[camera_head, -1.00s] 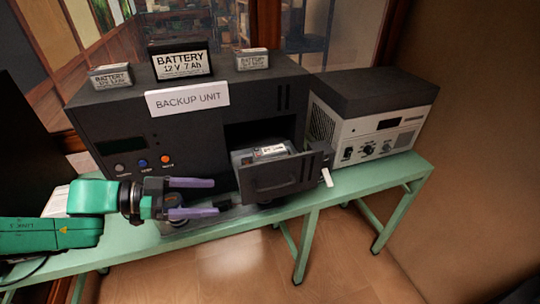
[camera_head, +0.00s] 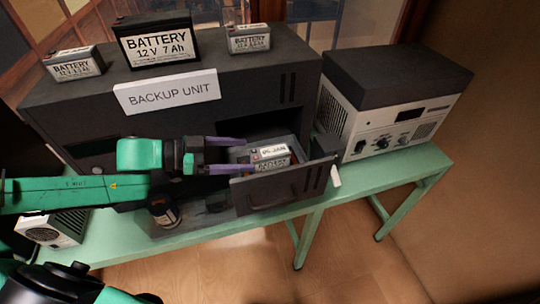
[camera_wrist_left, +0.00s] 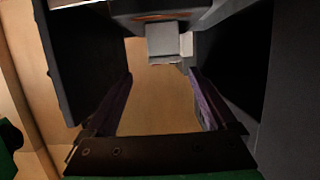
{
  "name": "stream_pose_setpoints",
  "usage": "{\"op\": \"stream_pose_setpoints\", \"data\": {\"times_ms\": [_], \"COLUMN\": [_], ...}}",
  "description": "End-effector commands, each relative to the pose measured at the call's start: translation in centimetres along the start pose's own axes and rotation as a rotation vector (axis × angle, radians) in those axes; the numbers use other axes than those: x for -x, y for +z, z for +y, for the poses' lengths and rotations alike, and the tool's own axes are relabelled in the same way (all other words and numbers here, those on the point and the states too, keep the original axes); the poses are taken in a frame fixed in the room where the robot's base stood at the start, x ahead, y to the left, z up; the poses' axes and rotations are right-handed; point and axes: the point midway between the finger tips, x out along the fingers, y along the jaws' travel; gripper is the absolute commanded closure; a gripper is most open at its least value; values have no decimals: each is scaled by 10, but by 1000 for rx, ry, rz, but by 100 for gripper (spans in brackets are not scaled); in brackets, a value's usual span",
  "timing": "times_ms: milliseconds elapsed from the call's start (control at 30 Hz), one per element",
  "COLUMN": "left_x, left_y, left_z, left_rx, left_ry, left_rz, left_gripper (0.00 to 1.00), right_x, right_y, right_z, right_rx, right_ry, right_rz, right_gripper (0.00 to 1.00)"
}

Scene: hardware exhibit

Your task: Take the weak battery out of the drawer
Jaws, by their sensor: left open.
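The drawer (camera_head: 290,188) of the backup unit (camera_head: 210,110) is pulled open. A grey battery (camera_head: 272,166) with a white dated label on top sits inside it. My left gripper (camera_head: 247,156) is open, its two purple fingers reaching in from the left over the drawer, with the tips beside the battery's left end. In the left wrist view the spread fingers (camera_wrist_left: 160,80) have a clear gap between them. A pale grey block (camera_wrist_left: 164,40) shows beyond the tips; I cannot tell surely that it is the battery. My right gripper is not in view.
A large battery (camera_head: 157,42) and two small ones, left (camera_head: 73,65) and right (camera_head: 248,39), stand on the unit. A grey-white device (camera_head: 385,125) stands to the right.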

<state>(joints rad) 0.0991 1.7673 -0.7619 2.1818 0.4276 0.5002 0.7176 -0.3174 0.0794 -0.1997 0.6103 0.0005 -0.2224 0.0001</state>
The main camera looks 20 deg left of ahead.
Motion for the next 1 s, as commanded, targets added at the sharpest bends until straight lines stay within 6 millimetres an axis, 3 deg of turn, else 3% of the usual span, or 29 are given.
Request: {"op": "stream_pose_setpoints", "data": {"times_ms": [267, 400, 500, 833, 1000], "left_x": [-27, -39, -48, -59, -58], "left_y": [2, 2, -5, 1, 1], "left_z": [-3, -4, -6, -3, -3], "left_rx": [-2, -1, 2, 0, 0], "left_ry": [-5, -8, -11, -4, -4], "left_rz": [8, 6, 10, 0, 0], "left_gripper": [10, 10, 10, 10, 75], "right_x": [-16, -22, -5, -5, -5], "right_y": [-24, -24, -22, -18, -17], "right_z": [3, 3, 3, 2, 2], "right_rx": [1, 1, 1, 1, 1], "right_ry": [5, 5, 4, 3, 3], "right_rz": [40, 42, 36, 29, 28], "right_gripper": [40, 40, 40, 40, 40]}}
